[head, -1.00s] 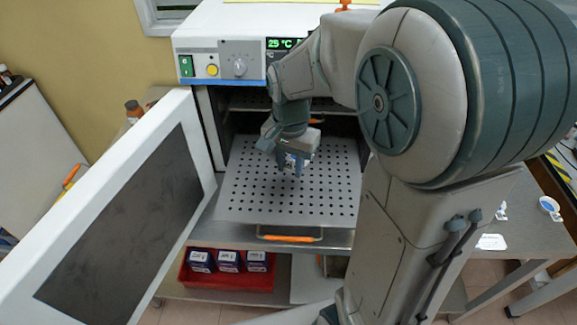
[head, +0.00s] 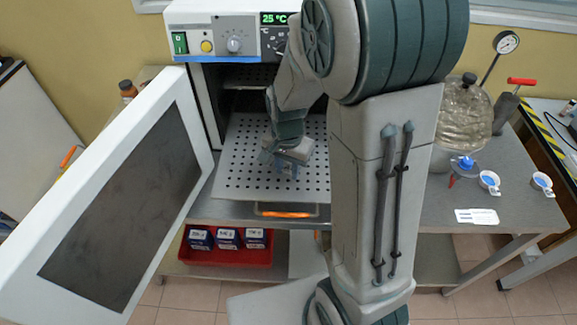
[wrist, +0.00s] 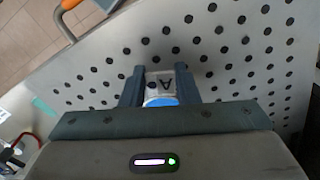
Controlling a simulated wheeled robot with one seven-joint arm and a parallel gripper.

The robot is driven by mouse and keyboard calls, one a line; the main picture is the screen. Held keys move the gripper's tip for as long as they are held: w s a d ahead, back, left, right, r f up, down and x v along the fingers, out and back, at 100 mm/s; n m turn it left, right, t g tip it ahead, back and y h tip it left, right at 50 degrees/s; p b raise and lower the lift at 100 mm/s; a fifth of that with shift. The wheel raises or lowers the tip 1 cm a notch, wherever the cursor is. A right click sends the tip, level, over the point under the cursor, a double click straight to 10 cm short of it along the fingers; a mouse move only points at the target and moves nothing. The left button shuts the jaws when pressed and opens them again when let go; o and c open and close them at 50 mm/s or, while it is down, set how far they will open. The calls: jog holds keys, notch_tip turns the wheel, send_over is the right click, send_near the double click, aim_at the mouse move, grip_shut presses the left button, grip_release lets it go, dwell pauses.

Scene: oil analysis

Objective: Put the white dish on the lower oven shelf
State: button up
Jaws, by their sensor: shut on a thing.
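The white dish (wrist: 160,83) has a dark letter A on its tab and blue in it. My gripper (wrist: 160,88) is shut on it, one finger on each side. In the head view my gripper (head: 285,168) points down over the pulled-out perforated lower shelf (head: 245,172) of the oven. The dish is mostly hidden there by the fingers. I cannot tell whether the dish touches the shelf. The oven (head: 245,22) stands with its door (head: 115,200) swung open to the left.
An upper rack (head: 248,84) sits inside the oven above the shelf. The shelf has an orange handle (head: 286,214) at its front. Two small dishes with blue (head: 489,182) (head: 541,184) stand on the right. A red bin of boxes (head: 225,255) is below.

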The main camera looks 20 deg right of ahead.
jog(key=o, duration=1)
jog(key=shift+f, duration=0.1)
jog(key=shift+c, duration=0.2)
notch_tip(320, 180, up, 12)
jog(key=s+d+r+n+t, duration=0.1)
jog(key=s+r+n+t, duration=0.1)
jog(key=s+n, duration=0.6)
jog(key=s+t, duration=0.1)
jog(key=s, duration=0.4)
jog(key=shift+d+r, duration=0.35)
jog(key=shift+r, duration=0.05)
jog(key=shift+w, duration=0.1)
